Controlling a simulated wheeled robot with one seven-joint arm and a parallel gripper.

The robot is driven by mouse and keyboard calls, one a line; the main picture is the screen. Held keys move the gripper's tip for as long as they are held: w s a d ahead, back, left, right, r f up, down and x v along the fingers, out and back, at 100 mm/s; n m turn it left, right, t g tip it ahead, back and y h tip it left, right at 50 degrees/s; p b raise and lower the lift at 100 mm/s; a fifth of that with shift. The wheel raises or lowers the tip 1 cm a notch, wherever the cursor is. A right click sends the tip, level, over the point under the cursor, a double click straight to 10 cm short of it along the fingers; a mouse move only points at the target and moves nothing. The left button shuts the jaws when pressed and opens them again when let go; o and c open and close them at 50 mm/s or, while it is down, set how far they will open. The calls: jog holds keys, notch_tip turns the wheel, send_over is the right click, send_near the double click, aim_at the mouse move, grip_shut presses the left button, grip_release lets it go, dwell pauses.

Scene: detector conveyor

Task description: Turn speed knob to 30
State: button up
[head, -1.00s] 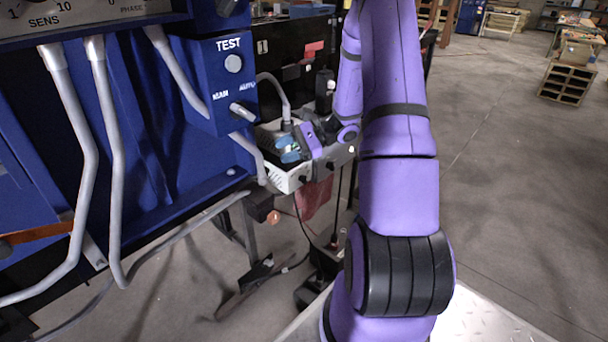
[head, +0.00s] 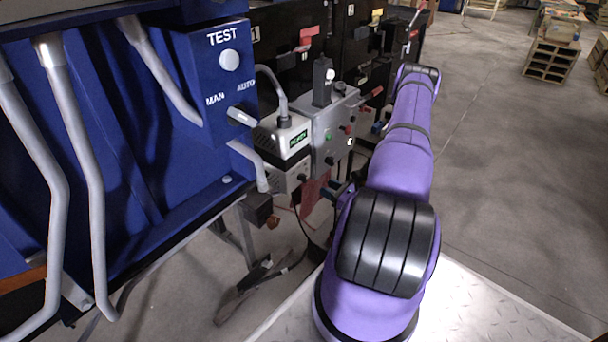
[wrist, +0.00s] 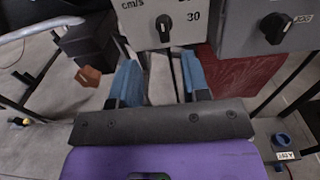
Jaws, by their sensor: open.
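The speed knob (wrist: 164,27) is a small black knob on a pale panel (wrist: 145,32) at the top of the wrist view. The marking "cm/s" is at its upper left and "30" is at its right. I cannot tell which mark it points to. My gripper (wrist: 160,78) is open and empty, its two blue fingers apart just below the panel, one on each side of the knob in the picture. In the head view, the pale box (head: 286,134) has a green display on its top unit. My gripper is mostly hidden behind my arm there.
A second black knob (wrist: 275,28) is on a grey box to the right, also seen in the head view (head: 338,118). The blue cabinet (head: 215,75) with TEST and MAN/AUTO controls is left; open floor (head: 510,180) is right.

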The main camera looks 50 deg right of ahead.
aim_at(306, 176)
jog(key=w, duration=1)
jog(key=shift+w+a+f, duration=0.2)
jog(key=shift+w+a, duration=0.1)
grip_shut()
